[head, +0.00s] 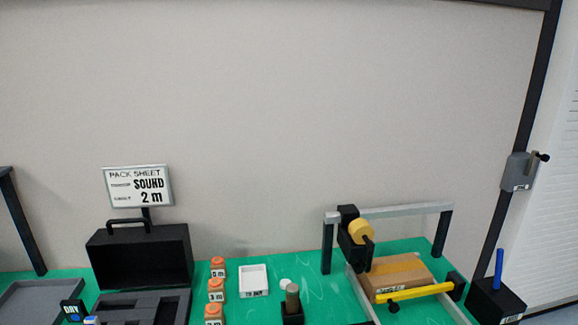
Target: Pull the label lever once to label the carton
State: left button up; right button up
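A closed brown carton (400,275) with a lighter tape strip along its top lies at the right, under a grey-and-black frame (392,211). A yellow bar (413,292) crosses in front of it. A small pale tag shows on or beside the carton's front; its text is too small to read. A grey box (517,172) with a small black-knobbed lever (540,157) is fixed to the dark post at the right. A blue upright handle (499,268) stands on a black box (494,299). I cannot read which one is the label lever. Neither gripper is in view.
A tape roll (361,231) hangs on the frame. A sign (138,186) reads PACK SHEET, SOUND, 2 m.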

aim_at(500, 252)
jog(key=z, duration=1.35)
